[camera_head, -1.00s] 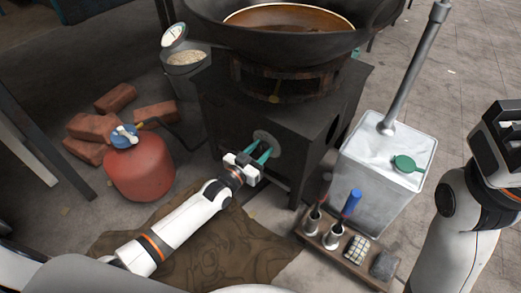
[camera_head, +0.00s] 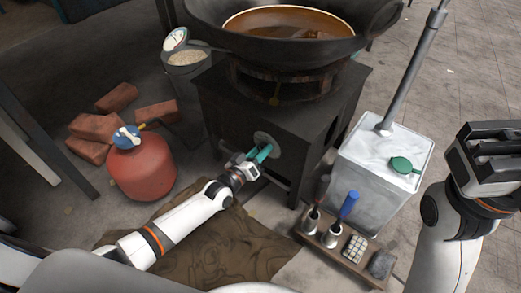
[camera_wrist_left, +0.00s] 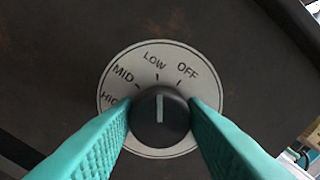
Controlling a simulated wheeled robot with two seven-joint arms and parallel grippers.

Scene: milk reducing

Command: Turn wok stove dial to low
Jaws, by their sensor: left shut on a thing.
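The wok stove (camera_head: 235,110) is a dark box under a large wok. Its dial is a black knob (camera_wrist_left: 160,122) with a pale pointer line, on a round white plate (camera_wrist_left: 115,90) marked HIGH, MID, LOW and OFF. In the left wrist view the pointer line points almost straight up, close to the LOW tick. My left gripper (camera_wrist_left: 160,125) has its teal fingers on both sides of the knob, shut on it. In the head view the left gripper (camera_head: 260,153) is at the stove front and covers the knob. My right gripper (camera_head: 490,150) is raised at the right edge, away from the stove.
A red gas cylinder (camera_head: 146,168) and bricks (camera_head: 97,128) stand left of the stove. A white square container (camera_head: 372,190) stands at the right, with a tool rack (camera_head: 345,258) before it. A brown cloth (camera_head: 225,255) lies on the floor below my left arm.

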